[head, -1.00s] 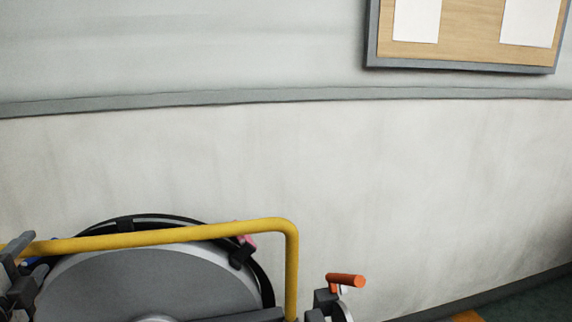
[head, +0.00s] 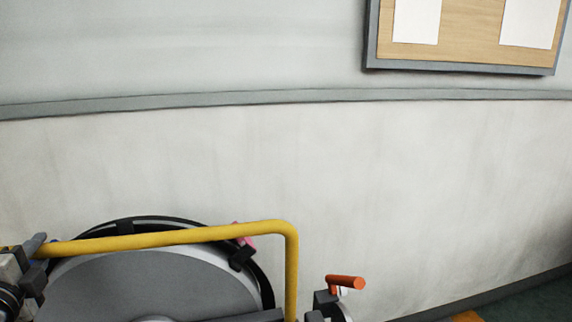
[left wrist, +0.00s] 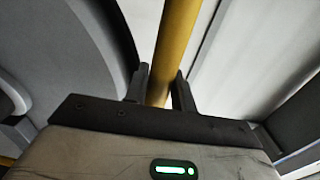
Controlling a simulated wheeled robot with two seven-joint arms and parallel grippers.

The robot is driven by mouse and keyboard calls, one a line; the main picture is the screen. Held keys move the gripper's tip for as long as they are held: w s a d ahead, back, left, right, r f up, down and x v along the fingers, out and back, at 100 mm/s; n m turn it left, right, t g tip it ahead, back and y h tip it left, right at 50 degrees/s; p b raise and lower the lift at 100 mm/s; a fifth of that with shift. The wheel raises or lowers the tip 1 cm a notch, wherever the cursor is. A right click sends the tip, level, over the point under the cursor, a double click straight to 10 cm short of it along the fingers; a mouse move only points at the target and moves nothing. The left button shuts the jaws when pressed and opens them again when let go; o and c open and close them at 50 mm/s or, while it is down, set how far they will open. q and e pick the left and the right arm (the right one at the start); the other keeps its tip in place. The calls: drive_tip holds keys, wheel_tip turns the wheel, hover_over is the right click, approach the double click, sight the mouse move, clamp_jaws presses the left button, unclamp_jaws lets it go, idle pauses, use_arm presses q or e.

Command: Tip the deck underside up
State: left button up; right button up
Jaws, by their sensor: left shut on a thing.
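The deck (head: 150,285) shows at the lower left of the head view as a large grey disc with a dark rim, cut off by the bottom edge. A yellow bar (head: 170,239) crosses in front of its upper part and bends down at the right. My left gripper (head: 38,249) is at the bar's left end and is shut on it. In the left wrist view the yellow bar (left wrist: 174,45) passes between the two dark fingers (left wrist: 160,88). The deck's lower part is hidden. My right gripper is not in view.
An orange T-shaped lever (head: 345,281) stands right of the bar on a grey fitting. A pink part (head: 246,241) sits at the deck's rim. A pale wall (head: 400,190) is behind, with a notice board (head: 470,35) at the upper right. Green floor shows at the lower right.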

use_arm(q)
drive_tip(key=shift+s+d, duration=0.2)
drive_tip(key=shift+s, duration=0.2)
drive_tip(key=p+v, duration=0.1)
drive_tip(key=v, duration=0.5)
drive_tip(key=shift+s+f+p, duration=0.25)
drive_tip(key=shift+f+p, duration=0.05)
drive_tip(key=shift+p, duration=0.05)
drive_tip(key=s+d+f, duration=0.1)
drive_tip(key=s+f, duration=0.1)
drive_tip(key=s, duration=0.5)
drive_tip(key=shift+d, duration=0.25)
drive_tip(key=shift+f, duration=0.1)
